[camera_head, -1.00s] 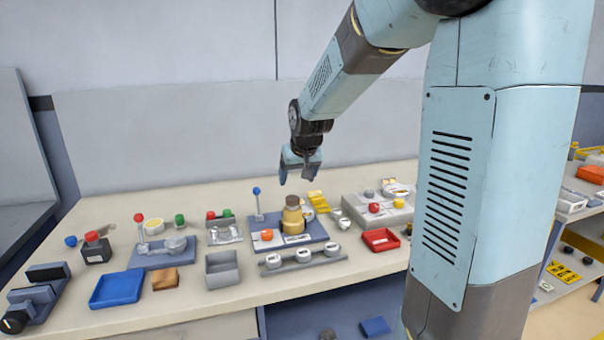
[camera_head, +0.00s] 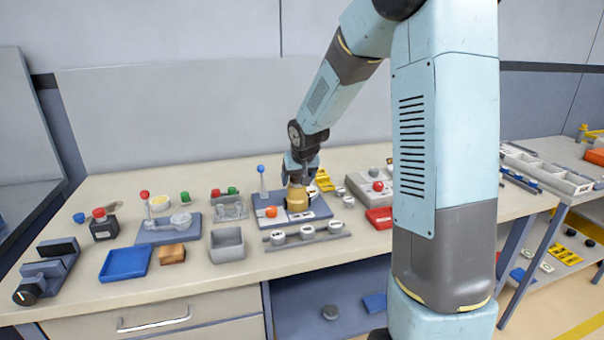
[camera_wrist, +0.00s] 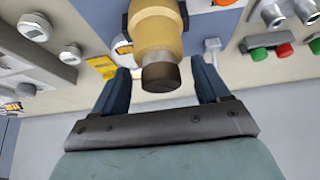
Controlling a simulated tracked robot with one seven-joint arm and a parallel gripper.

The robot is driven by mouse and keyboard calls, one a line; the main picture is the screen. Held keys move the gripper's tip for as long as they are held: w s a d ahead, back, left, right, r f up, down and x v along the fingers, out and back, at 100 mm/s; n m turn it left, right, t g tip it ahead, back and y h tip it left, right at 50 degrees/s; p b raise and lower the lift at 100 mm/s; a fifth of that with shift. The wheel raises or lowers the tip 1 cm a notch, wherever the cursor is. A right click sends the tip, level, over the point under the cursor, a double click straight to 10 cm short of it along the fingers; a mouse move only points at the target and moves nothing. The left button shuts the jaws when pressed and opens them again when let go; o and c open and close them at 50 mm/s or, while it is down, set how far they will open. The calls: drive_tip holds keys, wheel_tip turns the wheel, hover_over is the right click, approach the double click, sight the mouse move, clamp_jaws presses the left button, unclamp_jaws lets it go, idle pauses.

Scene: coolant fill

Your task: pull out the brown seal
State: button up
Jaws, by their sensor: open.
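The brown seal (camera_wrist: 161,76) sits as a dark cap on the end of a tan cylindrical vessel (camera_wrist: 155,30). In the head view the tan vessel (camera_head: 297,199) stands on a blue-grey base plate (camera_head: 262,222), and my gripper hides most of its top. My gripper (camera_wrist: 162,84) is open, with one dark blue finger on each side of the seal and a gap on both sides. In the head view my gripper (camera_head: 299,180) is right at the vessel's top.
A blue-knobbed lever (camera_head: 262,180) stands just left of the vessel. An orange knob (camera_head: 271,211) is on the same plate. A row of white gauges (camera_head: 307,232) lies in front. A grey bin (camera_head: 227,243) and blue tray (camera_head: 126,263) are to the left, a red tray (camera_head: 379,218) to the right.

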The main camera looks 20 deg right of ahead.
sight(298, 177)
drive_tip(key=shift+f, duration=0.1)
drive_tip(key=c, duration=1.1)
drive_tip(key=o, duration=0.4)
drive_tip(key=shift+c, duration=1.1)
drive_tip(key=shift+w+r, duration=0.1)
drive_tip(key=shift+r, duration=0.4)
drive_tip(key=shift+r, duration=2)
